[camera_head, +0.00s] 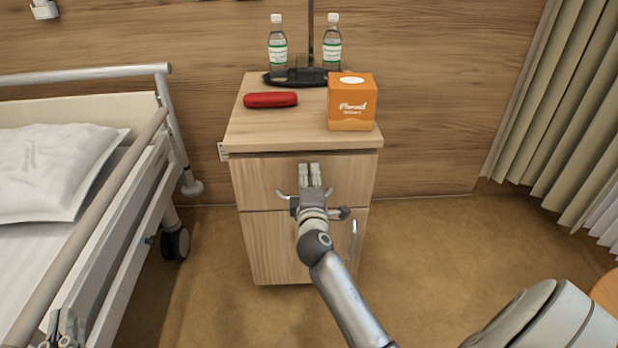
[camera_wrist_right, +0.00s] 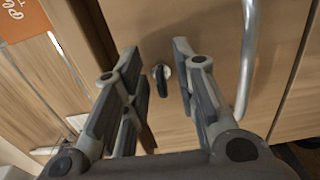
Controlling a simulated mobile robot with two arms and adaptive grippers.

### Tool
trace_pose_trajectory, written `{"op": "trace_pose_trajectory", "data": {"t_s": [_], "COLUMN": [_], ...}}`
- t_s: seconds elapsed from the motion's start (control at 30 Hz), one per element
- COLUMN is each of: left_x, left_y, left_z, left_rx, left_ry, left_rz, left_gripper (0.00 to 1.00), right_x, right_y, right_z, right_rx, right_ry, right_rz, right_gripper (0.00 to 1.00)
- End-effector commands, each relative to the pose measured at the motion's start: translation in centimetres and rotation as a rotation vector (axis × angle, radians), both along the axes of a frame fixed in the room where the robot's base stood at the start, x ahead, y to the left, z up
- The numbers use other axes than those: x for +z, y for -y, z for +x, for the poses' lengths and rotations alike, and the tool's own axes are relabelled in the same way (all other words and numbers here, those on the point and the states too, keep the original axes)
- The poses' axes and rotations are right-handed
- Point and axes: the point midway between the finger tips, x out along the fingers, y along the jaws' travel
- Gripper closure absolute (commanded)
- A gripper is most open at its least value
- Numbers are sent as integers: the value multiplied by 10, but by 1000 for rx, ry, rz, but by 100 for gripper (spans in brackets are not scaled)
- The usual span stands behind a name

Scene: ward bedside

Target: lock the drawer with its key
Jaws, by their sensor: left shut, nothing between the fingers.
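The bedside cabinet's upper drawer (camera_head: 255,180) looks closed in the head view. In the right wrist view, a dark key (camera_wrist_right: 162,82) stands in a round metal lock on the drawer front. My right gripper (camera_wrist_right: 156,52) is open, with one finger on each side of the key in the picture. I see no finger touching it, and its depth between the fingers is unclear. My left gripper (camera_head: 65,331) is shut and empty at the lower left, by the bed.
The curved metal drawer handle (camera_wrist_right: 248,60) is close beside my right gripper's finger. On the cabinet top are a red case (camera_head: 270,100), an orange tissue box (camera_head: 352,104) and two bottles (camera_head: 278,45) by a dark tray. The bed rail (camera_head: 95,225) is at the left.

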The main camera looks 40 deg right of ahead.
Motion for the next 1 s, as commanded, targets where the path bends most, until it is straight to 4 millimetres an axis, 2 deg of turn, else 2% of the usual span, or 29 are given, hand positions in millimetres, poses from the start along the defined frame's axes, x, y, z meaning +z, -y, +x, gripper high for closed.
{"op": "trace_pose_trajectory", "data": {"t_s": [0.23, 0.37, 0.8, 1.0], "left_x": [-1, -1, -1, -1], "left_y": [0, 0, 0, 0], "left_z": [0, 0, 0, 0], "left_rx": [0, 0, 0, 0], "left_ry": [-3, -3, -2, -2], "left_rz": [0, 0, 0, 0], "left_gripper": [100, 100, 100, 100], "right_x": [0, -1, -1, -1], "right_y": [0, -5, -48, -60], "right_z": [0, -7, -79, -98], "right_rx": [1, 1, 0, 0], "right_ry": [0, -1, -2, -2], "right_rz": [-1, -1, 2, 1], "right_gripper": [73, 73, 73, 73]}}
